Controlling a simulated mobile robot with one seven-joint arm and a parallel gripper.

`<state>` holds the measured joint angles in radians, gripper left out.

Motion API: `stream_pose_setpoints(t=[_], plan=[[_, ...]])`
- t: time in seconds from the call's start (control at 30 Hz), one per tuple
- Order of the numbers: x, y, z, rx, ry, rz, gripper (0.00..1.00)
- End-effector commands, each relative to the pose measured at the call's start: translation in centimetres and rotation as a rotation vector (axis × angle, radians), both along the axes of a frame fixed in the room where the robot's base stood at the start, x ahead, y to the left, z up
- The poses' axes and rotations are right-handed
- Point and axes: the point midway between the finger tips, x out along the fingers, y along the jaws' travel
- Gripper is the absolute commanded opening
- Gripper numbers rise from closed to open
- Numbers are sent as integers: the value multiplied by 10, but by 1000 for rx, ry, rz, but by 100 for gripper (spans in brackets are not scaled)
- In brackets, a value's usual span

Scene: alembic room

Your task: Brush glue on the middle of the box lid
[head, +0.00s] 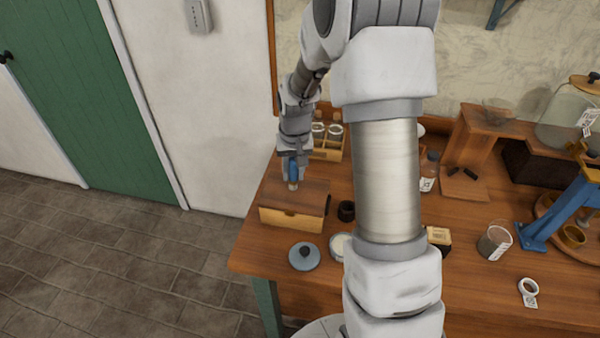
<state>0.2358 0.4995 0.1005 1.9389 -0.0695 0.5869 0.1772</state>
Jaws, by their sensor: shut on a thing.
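A wooden box (291,219) sits near the left end of the table, its brown lid (314,190) on top. My gripper (293,166) is over the lid and shut on a brush with a blue handle (294,171). The brush points down, and its pale tip (292,187) is at or just above the lid; I cannot tell whether it touches. A blue-grey round lid with a knob (304,256) lies in front of the box. A pale round container (339,246) is partly hidden behind my arm. I cannot tell which container has glue.
A small dark cup (346,211) stands right of the box. A wooden rack with jars (328,142) is behind it. A glass beaker (494,241), a tape roll (528,291) and a blue stand (565,215) are on the right. My arm hides the table's middle.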

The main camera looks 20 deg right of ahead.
Motion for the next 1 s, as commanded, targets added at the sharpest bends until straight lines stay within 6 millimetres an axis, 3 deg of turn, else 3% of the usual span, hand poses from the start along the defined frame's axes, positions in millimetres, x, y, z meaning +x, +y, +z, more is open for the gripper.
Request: stream_pose_setpoints(t=[0.4, 1.0], plan=[[9, 14, 1, 0, 0, -1, 0], [-9, -15, 0, 0, -1, -3, 0]])
